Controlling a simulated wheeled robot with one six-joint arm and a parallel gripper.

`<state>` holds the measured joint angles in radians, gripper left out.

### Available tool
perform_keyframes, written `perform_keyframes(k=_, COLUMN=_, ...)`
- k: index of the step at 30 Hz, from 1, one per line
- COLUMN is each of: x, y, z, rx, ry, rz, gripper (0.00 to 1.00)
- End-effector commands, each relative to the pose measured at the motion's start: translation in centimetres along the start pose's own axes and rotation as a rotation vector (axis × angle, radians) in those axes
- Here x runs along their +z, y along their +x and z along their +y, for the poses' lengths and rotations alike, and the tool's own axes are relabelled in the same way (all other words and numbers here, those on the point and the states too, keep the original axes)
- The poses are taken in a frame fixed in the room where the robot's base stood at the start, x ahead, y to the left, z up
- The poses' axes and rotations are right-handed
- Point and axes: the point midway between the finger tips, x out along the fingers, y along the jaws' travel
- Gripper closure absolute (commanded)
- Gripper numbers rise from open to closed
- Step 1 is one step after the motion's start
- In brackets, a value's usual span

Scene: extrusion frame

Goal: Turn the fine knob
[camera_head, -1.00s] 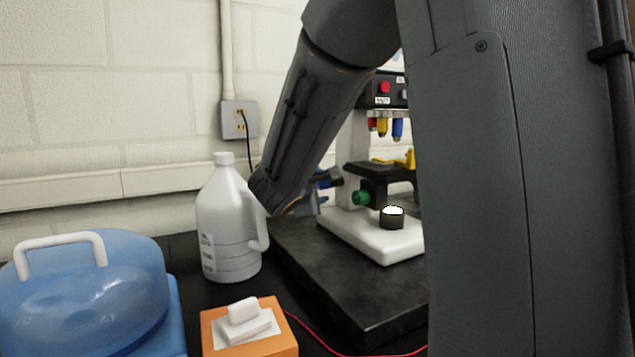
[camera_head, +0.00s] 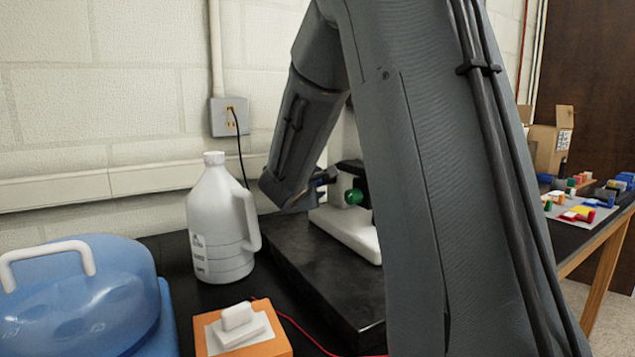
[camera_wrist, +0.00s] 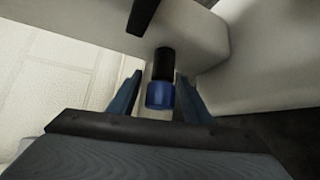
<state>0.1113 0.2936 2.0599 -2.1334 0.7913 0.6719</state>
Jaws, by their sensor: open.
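A white microscope (camera_head: 345,232) stands on a black slab, mostly hidden behind my arm in the head view. A green knob (camera_head: 353,196) shows on its side. In the wrist view a blue knob (camera_wrist: 160,95) on a black shaft sticks out from the pale microscope body (camera_wrist: 205,40). My gripper (camera_wrist: 161,74) is open, with one finger on each side of the blue knob and visible gaps between. In the head view my gripper (camera_head: 326,178) is at the microscope's left side, partly hidden. No label shows which knob is the fine one.
A white jug (camera_head: 220,225) stands left of the black slab (camera_head: 325,285). A blue-lidded container (camera_head: 80,300) and an orange box (camera_head: 240,335) are in front. A red wire runs beside the slab. A table with small coloured parts (camera_head: 580,205) is at right.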

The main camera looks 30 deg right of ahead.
Motion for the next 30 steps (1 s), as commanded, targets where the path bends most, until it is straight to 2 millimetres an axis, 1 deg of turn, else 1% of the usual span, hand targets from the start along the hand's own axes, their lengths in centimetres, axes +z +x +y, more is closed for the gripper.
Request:
perform_keyframes(k=5, x=0.00, y=0.00, z=-0.01, rx=0.000, ry=0.000, rz=0.000, gripper=0.55)
perform_keyframes(k=12, x=0.02, y=-0.01, z=-0.02, rx=0.000, ry=0.000, rz=0.000, gripper=0.96)
perform_keyframes(k=30, x=-0.16, y=0.23, z=0.05, rx=0.066, ry=0.067, rz=-0.001, gripper=0.96)
